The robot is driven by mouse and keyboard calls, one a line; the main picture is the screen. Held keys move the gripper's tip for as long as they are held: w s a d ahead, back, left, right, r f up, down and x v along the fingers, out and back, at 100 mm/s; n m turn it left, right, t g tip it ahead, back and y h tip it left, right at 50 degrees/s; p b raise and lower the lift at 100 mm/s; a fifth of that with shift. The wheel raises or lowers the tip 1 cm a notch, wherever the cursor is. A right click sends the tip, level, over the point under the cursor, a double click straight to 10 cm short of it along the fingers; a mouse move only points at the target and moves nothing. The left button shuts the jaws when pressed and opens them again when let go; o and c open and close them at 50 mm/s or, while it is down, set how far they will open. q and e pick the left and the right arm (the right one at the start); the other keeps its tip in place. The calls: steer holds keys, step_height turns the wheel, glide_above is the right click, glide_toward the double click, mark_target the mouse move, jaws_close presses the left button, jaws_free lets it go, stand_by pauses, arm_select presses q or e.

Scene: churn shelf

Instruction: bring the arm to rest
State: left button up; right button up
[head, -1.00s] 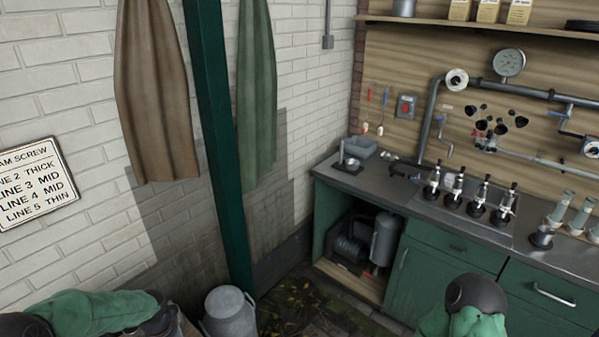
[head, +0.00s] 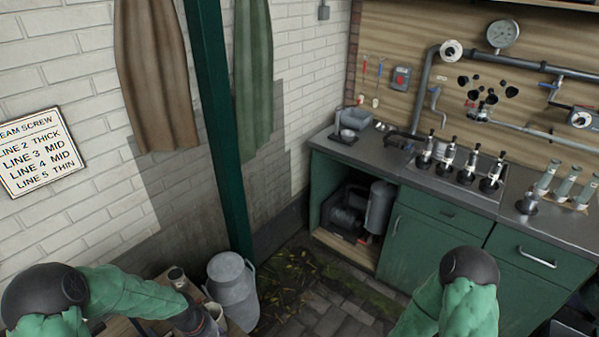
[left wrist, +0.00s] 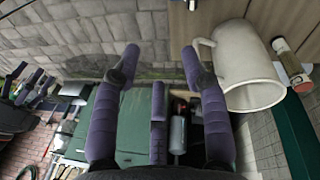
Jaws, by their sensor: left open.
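My left arm, in a green sleeve, enters the head view at lower left and reaches right over a wooden table (head: 120,327).
A grey metal churn (head: 232,285) stands right of the table. A small cup (head: 177,276) is near it. A green cabinet with a metal counter (head: 400,165) holds several tap handles. A green post (head: 217,130) rises behind.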

arm_select(q)
steer(key=s+d+f+n+h, duration=0.1)
steer(key=s+d+f+n, duration=0.4)
steer(key=s+d+f, duration=0.4)
steer(key=s+d, duration=0.3)
steer(key=d, duration=0.2)
steer(key=shift+s+d+n+h, duration=0.2)
steer(key=shift+d+n+h, duration=0.1)
